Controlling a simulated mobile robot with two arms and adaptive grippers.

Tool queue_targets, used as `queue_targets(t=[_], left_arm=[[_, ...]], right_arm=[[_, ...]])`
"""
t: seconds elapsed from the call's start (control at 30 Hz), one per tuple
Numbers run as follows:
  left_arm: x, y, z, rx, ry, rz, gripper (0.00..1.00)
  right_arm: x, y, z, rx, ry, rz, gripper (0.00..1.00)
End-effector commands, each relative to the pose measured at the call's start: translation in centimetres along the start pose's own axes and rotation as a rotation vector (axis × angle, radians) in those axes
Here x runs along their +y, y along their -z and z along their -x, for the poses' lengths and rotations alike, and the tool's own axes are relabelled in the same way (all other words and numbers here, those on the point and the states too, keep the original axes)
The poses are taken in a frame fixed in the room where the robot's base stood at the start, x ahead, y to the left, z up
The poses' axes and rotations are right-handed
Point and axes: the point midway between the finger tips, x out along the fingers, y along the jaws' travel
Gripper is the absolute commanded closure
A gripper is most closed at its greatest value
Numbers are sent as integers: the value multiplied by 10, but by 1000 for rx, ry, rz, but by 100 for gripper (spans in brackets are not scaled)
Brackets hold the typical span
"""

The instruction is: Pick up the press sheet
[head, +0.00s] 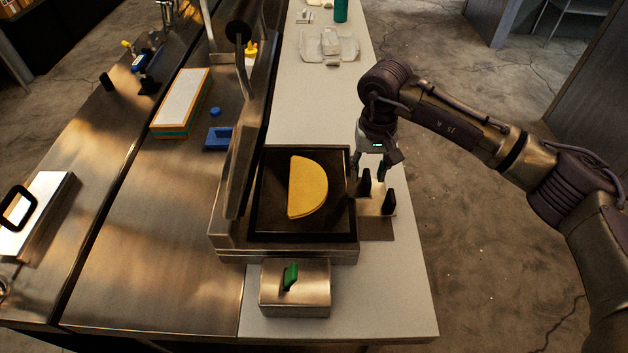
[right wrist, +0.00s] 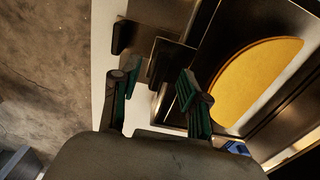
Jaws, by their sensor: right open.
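My right gripper (head: 369,172) is open and empty, pointing down close above the sheet's far end near the far tab. My left gripper is not in view.
The griddle (head: 345,228) has its lid raised on the left and holds a folded yellow tortilla (head: 307,187). A metal box with a green handle (head: 295,300) stands in front. A white-topped block (head: 181,100) and blue item (head: 218,138) lie left.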

Motion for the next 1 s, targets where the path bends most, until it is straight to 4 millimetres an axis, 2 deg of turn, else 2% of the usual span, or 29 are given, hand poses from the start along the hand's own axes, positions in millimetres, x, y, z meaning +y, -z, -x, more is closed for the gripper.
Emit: queue_targets(t=[0.03, 0.07, 0.23, 0.47, 0.77, 1.0], left_arm=[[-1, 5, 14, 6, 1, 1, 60], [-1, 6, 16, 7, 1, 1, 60], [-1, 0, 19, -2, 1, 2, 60], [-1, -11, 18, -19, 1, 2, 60], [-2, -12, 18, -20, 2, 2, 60], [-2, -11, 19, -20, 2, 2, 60]], right_arm=[[0, 0, -3, -6, 0, -2, 55], [1, 0, -8, -6, -1, -2, 55], [0, 1, -28, -1, 1, -1, 55], [0, 1, -31, 1, 1, -1, 55], [0, 2, -31, 1, 1, -1, 100], [0, 2, -30, 2, 3, -1, 100]])
